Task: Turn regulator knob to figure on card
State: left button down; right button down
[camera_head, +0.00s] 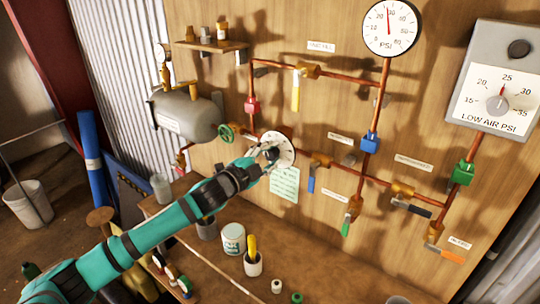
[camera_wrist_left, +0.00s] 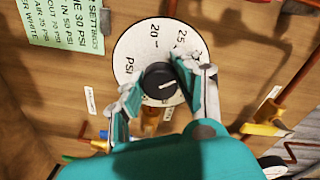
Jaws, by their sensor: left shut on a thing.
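The regulator knob is black (camera_wrist_left: 160,82) with a white pointer mark, at the middle of a round white dial (camera_wrist_left: 135,40); 20, 25 and PSI show on the dial. The dial also shows on the plywood wall in the head view (camera_head: 286,143). My left gripper (camera_wrist_left: 160,88) is shut on the knob, one finger on each side; it also shows in the head view (camera_head: 268,156). The fingers hide part of the scale. My right gripper is not in view.
A PSI gauge (camera_head: 390,28) above has its needle near 30. A low-air box (camera_head: 500,75) is at the right. Copper pipes with coloured valve handles surround the dial. A bench below holds a tin (camera_head: 232,239) and a cup (camera_head: 253,264).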

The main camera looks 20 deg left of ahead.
pick_arm(q)
jog(key=c, duration=0.9)
grip_release()
jog(key=shift+s, duration=0.1)
jog(key=v, duration=1.2)
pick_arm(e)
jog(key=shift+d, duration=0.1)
